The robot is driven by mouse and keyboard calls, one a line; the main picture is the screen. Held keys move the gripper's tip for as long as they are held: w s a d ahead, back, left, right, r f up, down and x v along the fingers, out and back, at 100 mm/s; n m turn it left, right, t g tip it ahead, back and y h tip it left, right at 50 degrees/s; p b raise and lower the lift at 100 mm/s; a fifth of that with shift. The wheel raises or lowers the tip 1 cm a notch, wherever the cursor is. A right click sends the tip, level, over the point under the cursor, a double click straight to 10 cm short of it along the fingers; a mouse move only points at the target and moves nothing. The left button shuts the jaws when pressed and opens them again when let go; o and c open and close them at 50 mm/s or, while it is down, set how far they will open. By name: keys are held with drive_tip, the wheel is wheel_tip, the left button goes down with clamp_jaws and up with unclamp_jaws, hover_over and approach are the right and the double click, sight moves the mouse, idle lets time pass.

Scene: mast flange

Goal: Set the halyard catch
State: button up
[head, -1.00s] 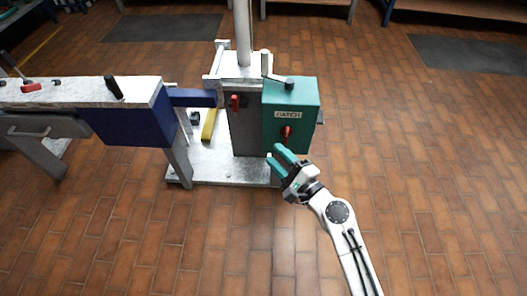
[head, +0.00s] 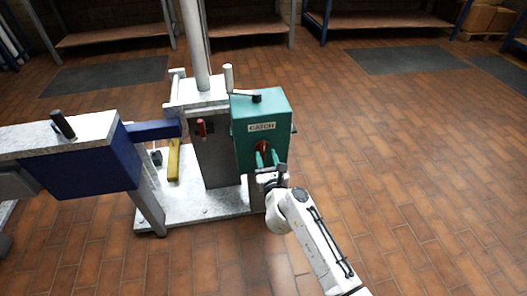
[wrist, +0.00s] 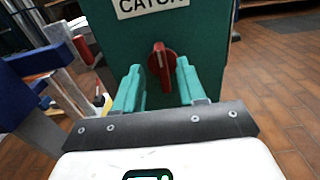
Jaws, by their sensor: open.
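The halyard catch is a red knob (head: 264,148) on the front of a green box (head: 246,142) labelled CATCH. In the wrist view the red knob (wrist: 161,66) stands near upright with a pale line on it, between and beyond my two green fingertips. My gripper (head: 267,160) is open in front of the knob, with one finger on each side. It also shows in the wrist view (wrist: 158,85). I cannot tell whether either finger touches the knob. The fingers partly cover the knob in the head view.
A grey mast (head: 195,45) rises behind the box from a pale base plate (head: 205,207). A blue beam (head: 85,172) reaches in from the left. A smaller red handle (head: 201,128) and a yellow bar (head: 174,160) are left of the box. The tiled floor at right is clear.

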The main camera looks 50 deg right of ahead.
sight(264, 150)
drive_tip(key=shift+x, duration=1.9)
clamp_jaws()
